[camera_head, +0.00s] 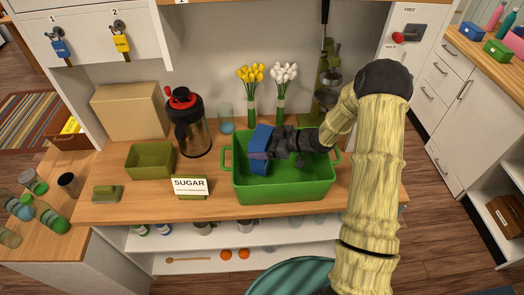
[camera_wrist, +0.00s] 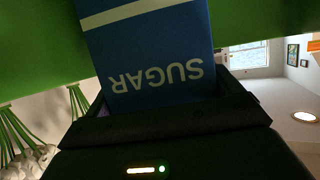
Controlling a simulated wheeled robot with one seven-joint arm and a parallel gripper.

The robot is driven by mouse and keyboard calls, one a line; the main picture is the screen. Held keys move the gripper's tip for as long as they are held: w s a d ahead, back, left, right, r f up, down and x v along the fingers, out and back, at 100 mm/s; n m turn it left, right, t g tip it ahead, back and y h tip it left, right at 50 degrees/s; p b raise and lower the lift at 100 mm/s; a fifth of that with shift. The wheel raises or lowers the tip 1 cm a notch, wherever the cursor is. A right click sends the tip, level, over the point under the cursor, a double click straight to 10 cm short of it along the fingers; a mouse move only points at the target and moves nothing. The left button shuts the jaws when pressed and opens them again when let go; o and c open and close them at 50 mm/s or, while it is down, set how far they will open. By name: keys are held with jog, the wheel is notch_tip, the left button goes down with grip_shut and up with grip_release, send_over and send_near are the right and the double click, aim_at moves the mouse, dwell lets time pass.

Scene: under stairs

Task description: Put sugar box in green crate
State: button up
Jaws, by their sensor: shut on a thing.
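The blue sugar box (camera_head: 259,140) is tilted in the head view, inside the outline of the green crate (camera_head: 285,194). My gripper (camera_head: 282,144) is shut on it from the right. In the wrist view the sugar box (camera_wrist: 160,50) shows its upside-down SUGAR lettering close between the dark jaws (camera_wrist: 165,115). The gripper hides part of the box.
A SUGAR sign (camera_head: 190,186) stands left of the crate. Vases of yellow tulips (camera_head: 251,90) and white tulips (camera_head: 283,88) stand behind the crate.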

jog(key=shift+f+p, duration=0.55)
jog(key=shift+f, duration=1.5)
jog(key=shift+f, duration=0.1)
jog(key=o, duration=1.1)
jog(key=shift+d, duration=0.1)
jog(key=b+v, duration=0.2)
jog(key=v, duration=0.5)
